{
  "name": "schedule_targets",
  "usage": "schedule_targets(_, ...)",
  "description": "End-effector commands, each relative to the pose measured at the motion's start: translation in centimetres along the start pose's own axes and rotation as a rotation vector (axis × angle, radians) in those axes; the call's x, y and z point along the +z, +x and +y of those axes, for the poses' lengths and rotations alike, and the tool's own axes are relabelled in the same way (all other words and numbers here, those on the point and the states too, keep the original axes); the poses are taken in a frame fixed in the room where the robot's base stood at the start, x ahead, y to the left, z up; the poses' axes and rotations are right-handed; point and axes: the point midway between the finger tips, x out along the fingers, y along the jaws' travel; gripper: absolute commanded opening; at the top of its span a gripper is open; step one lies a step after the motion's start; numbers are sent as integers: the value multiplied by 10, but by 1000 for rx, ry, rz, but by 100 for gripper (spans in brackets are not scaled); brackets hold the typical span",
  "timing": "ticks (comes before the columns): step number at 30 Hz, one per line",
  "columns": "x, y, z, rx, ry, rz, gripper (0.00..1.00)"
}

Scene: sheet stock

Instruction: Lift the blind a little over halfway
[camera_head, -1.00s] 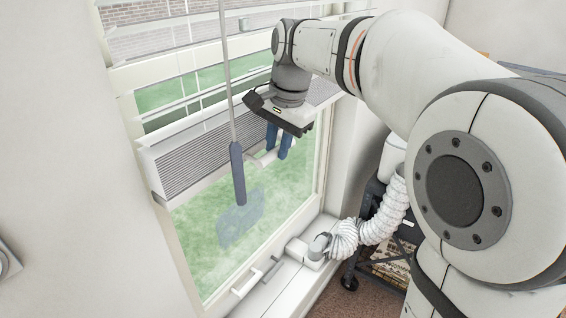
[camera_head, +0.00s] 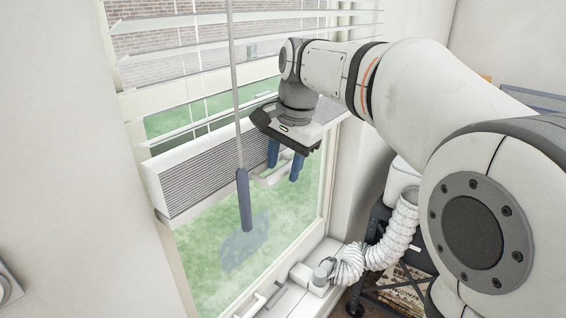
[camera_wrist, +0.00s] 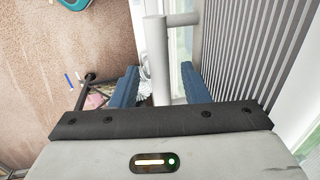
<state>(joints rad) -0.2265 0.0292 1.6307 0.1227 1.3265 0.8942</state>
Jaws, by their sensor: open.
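The white blind (camera_head: 195,178) hangs in the window with its lower slats bunched into a thick stack. Clear glass shows below the stack, and spaced slats show above. A white bar handle (camera_head: 272,176) sticks out at the stack's lower edge. My gripper (camera_head: 284,162) points down at this handle, its two blue fingers apart. In the wrist view, the handle (camera_wrist: 165,60) lies between the open fingers (camera_wrist: 158,75), with a visible gap on the left. The ribbed blind stack (camera_wrist: 245,50) is just right of the right finger.
A grey cord with a blue-grey grip (camera_head: 244,200) hangs in front of the blind, left of my gripper. Window hardware (camera_head: 268,298) sits on the sill. A white ribbed hose (camera_head: 385,245) and dark cart (camera_head: 375,285) stand to the right.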

Motion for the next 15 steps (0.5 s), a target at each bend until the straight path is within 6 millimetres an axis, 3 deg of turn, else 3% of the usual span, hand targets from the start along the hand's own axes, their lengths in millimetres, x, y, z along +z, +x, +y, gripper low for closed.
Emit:
schedule_targets(5,0,-5,0,-1,0,1,41)
schedule_targets(15,-1,-60,0,-3,0,2,41)
